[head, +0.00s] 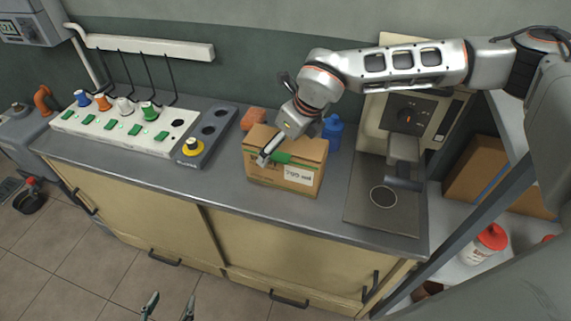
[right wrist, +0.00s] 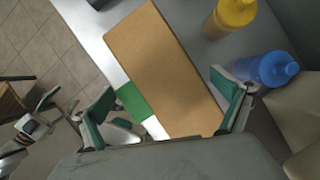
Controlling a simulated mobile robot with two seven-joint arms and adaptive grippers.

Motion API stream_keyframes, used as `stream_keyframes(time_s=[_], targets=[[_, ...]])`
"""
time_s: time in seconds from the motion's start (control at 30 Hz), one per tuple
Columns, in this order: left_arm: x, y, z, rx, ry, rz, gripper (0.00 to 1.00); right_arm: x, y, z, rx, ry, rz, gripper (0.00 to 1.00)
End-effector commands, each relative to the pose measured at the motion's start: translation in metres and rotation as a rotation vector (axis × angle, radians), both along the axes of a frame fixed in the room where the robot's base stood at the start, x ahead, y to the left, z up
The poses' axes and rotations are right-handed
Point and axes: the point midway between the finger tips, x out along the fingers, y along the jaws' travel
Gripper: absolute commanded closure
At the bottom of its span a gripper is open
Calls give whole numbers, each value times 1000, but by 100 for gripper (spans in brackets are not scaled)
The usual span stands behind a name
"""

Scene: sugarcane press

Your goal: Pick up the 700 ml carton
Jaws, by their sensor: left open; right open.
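The carton (head: 285,183) is a brown box with a white label that seems to read 700 ml. It stands on the grey counter, and its brown top (right wrist: 165,70) fills the middle of the right wrist view. My right gripper (head: 279,153) is over the top of the carton in the head view. In the right wrist view its open fingers (right wrist: 168,108) are spread to either side of the carton's near end. I cannot tell whether they touch it. My left gripper (head: 168,306) is open and empty at the bottom edge, low in front of the cabinet.
A blue bottle (head: 332,132) stands close behind the carton, and a yellow-topped bottle (right wrist: 232,16) shows near it. A machine (head: 405,115) with a flat plate stands right. A control panel (head: 125,130) is left. The counter (head: 225,178) is clear left of the carton.

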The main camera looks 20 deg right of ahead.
Motion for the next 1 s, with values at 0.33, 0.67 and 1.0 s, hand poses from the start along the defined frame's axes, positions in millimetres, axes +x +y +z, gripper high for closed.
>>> stream_keyframes(time_s=[0.33,0.67,1.0], targets=[[0,0,0,0,0,0,42,0,0,0,0,0,0,33],[0,0,0,0,0,0,42,0,0,3,0,0,-1,42],[-1,0,-6,0,1,-1,42,1,1,44,2,-6,1,54]])
